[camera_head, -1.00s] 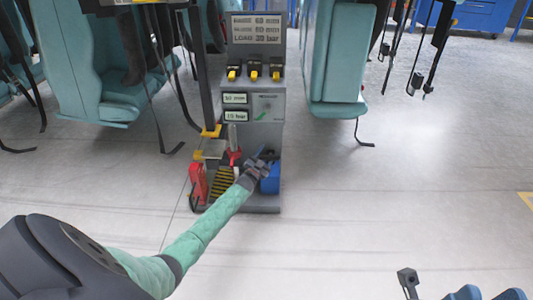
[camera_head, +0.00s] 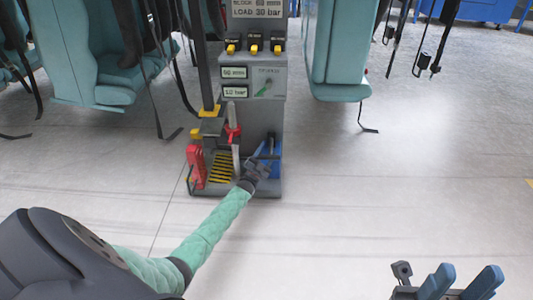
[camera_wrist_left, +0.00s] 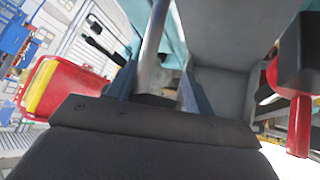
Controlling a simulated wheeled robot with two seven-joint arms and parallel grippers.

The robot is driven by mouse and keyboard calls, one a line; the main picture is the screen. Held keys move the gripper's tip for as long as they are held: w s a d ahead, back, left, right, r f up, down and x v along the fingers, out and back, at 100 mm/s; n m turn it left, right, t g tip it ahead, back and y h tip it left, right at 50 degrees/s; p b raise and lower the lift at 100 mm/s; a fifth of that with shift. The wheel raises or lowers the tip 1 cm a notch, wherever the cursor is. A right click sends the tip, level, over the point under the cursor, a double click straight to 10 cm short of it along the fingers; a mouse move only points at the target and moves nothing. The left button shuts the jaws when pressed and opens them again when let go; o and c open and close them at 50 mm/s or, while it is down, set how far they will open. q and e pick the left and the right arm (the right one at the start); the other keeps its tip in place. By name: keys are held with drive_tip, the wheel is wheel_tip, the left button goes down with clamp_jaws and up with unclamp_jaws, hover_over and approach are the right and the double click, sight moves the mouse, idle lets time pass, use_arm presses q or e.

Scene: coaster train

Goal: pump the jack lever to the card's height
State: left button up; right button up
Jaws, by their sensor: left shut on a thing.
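The grey station (camera_head: 262,115) stands ahead in the head view. Its top card (camera_head: 256,12) is partly cut off; the line "LOAD 30 bar" shows. Two small displays (camera_head: 235,73) sit on its front, the upper reading about 50 mm. My left gripper (camera_head: 264,156) is low at the station's base, in front of a blue block. In the left wrist view its fingers are closed around a pale grey rod, the jack lever (camera_wrist_left: 152,45). The grip itself is unclear in the head view. My right gripper (camera_head: 460,283) is empty with fingers apart at the lower right.
A red block (camera_head: 197,168) and a yellow-black striped plate (camera_head: 222,167) stand left of my left gripper. A red handle (camera_head: 232,131) is above them. Teal seats (camera_head: 335,50) with hanging straps flank the station. The floor at right is clear.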

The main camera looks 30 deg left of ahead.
use_arm(q)
drive_tip(key=shift+s+d+f, duration=0.1)
drive_tip(key=shift+d+f, duration=0.2)
drive_tip(key=o, duration=1.3)
drive_tip(key=shift+c, duration=0.2)
drive_tip(key=shift+o, duration=0.5)
drive_tip(key=shift+a+r, duration=0.1)
drive_tip(key=shift+r, duration=0.1)
drive_tip(key=p+v, duration=0.2)
drive_tip(key=v, duration=0.5)
drive_tip(key=shift+s+f, duration=0.2)
drive_tip(key=shift+s, duration=0.15)
drive_tip(key=shift+c, duration=0.4)
